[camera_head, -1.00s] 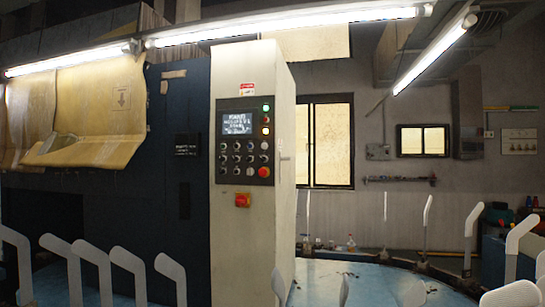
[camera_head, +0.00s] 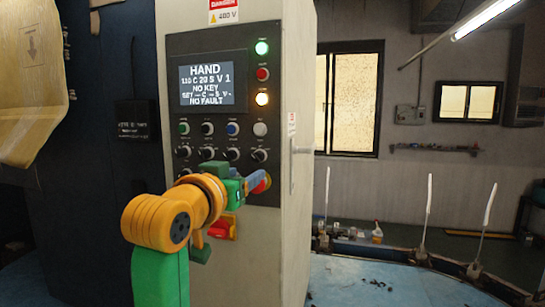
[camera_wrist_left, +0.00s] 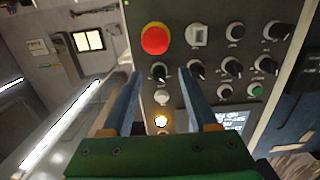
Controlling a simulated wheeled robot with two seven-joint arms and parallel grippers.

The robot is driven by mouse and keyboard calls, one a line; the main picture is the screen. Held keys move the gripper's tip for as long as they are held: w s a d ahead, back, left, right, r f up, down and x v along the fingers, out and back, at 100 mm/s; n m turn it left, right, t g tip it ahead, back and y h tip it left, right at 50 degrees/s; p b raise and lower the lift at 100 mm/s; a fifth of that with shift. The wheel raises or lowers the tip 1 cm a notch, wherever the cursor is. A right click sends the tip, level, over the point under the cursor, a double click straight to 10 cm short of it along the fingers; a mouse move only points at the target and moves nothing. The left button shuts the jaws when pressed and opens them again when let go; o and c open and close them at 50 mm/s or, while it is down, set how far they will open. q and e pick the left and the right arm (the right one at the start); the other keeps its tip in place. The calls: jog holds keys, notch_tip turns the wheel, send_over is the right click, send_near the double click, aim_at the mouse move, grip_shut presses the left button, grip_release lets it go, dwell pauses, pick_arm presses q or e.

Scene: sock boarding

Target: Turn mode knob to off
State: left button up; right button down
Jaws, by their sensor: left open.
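The control panel (camera_head: 218,200) carries a screen (camera_head: 207,85) whose top line reads HAND. Several black knobs sit below it; their labels are too small to read, so I cannot tell which is the mode knob by name. The right-end knob of the second row (camera_head: 260,155) also shows in the left wrist view (camera_wrist_left: 158,72). My left gripper (camera_head: 262,178) is in front of the panel's lower right. Its blue fingers (camera_wrist_left: 160,76) are open, one on each side of that knob in the wrist picture. Contact cannot be told. My right gripper is not in view.
A red emergency button (camera_wrist_left: 155,38) lies close beside that knob, and another knob (camera_wrist_left: 196,70) is just outside the right finger. A red-and-yellow switch (camera_head: 222,228) is below the panel. The cabinet's side wall (camera_head: 298,200) has a handle.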

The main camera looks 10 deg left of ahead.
aim_at(255, 159)
pick_arm(q)
jog(key=r+p, duration=0.1)
jog(key=w+r+p, duration=0.1)
jog(key=w+p, duration=0.1)
jog(key=p, duration=0.1)
jog(key=shift+w+d+r, duration=0.25)
jog(key=shift+r, duration=0.15)
jog(key=shift+w+p, duration=0.35)
jog(key=shift+w, duration=0.05)
jog(key=shift+w+f, duration=0.4)
jog(key=shift+w, duration=0.45)
jog(key=shift+w+f, duration=0.15)
jog(key=shift+w, duration=0.15)
jog(key=shift+c, duration=0.4)
jog(key=shift+s, duration=0.2)
grip_shut()
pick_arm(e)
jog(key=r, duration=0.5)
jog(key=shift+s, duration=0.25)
